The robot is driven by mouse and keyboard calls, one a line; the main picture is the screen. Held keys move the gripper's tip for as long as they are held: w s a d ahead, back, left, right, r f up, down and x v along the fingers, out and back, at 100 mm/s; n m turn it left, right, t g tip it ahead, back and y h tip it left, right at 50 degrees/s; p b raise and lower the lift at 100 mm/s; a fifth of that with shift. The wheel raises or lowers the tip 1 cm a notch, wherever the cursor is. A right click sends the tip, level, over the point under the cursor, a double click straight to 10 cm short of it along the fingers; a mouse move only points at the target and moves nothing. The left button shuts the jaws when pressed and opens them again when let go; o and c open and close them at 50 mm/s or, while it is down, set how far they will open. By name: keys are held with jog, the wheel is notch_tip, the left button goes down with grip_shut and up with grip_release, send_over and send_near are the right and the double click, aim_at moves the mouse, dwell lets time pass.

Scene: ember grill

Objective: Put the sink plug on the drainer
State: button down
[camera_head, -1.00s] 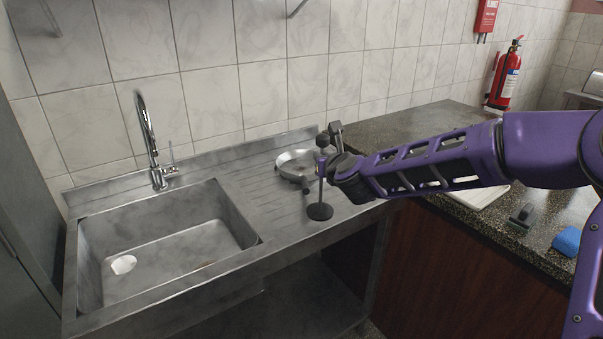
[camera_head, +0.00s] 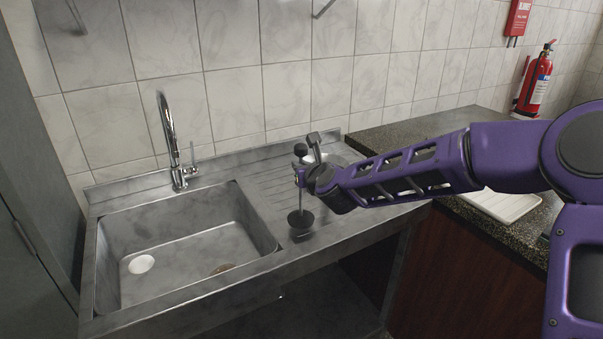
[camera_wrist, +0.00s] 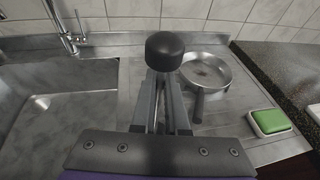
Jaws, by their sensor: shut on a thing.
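The sink plug has a black round knob (camera_head: 300,149), a thin stem and a dark disc base (camera_head: 300,220). My gripper (camera_head: 300,176) is shut on its stem and holds it upright. In the wrist view the black knob (camera_wrist: 164,51) stands above my fingers (camera_wrist: 162,95), and the stem and disc are mostly hidden. The drainer (camera_head: 262,183) is the ridged steel surface right of the sink basin. The disc is over the drainer's front left part, near the basin edge; I cannot tell whether it touches the steel.
A tap (camera_head: 172,140) stands behind. A metal pan (camera_wrist: 222,75) and a green sponge (camera_wrist: 270,121) lie on the drainer. A white tray (camera_head: 505,205) sits on the dark counter.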

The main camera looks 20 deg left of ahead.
jog(key=shift+f, duration=0.95)
jog(key=c, duration=0.9)
grip_release()
jog(key=v, duration=1.2)
